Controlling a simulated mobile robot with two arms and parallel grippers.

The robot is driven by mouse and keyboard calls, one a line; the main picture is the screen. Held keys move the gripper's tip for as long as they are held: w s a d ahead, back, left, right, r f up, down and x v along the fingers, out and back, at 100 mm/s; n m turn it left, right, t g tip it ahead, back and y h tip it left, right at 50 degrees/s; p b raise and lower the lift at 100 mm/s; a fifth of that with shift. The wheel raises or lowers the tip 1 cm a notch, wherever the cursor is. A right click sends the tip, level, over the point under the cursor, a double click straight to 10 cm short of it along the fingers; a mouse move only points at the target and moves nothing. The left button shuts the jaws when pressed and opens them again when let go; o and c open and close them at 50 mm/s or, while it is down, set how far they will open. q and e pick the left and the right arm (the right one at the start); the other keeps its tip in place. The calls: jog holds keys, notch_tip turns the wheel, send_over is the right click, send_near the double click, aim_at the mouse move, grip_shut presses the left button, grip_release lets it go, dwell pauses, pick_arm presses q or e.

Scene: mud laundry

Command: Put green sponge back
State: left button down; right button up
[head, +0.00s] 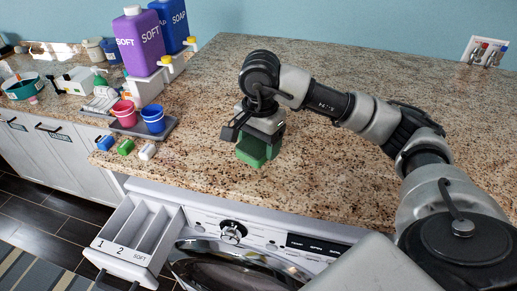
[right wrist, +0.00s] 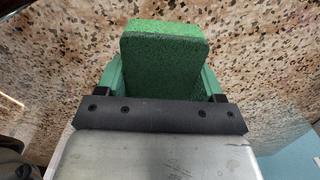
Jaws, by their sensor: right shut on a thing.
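The green sponge (head: 252,151) is held between the fingers of my right gripper (head: 258,146) over the granite countertop (head: 330,165), near its front edge. In the right wrist view the sponge (right wrist: 163,68) sits between the two green fingers of the right gripper (right wrist: 162,88), which are shut on its sides. I cannot tell exactly how high the sponge is above the counter. My left gripper is not in view.
An open detergent drawer (head: 140,228) juts from the washing machine (head: 240,250) below. Purple (head: 140,42) and blue (head: 173,25) bottles stand on a stand. Pink (head: 124,113) and blue (head: 153,118) cups and small blue, green and white items lie left. The counter's right side is clear.

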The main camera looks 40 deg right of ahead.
jog(key=shift+w+a+f, duration=0.1)
jog(key=shift+w+f, duration=0.05)
notch_tip(320, 180, down, 3)
jog(key=shift+f+p, duration=0.15)
jog(key=shift+p, duration=0.8)
jog(key=shift+f, duration=0.35)
jog(key=shift+f+b, duration=0.15)
jog(key=shift+b, duration=0.15)
jog(key=o, duration=0.9)
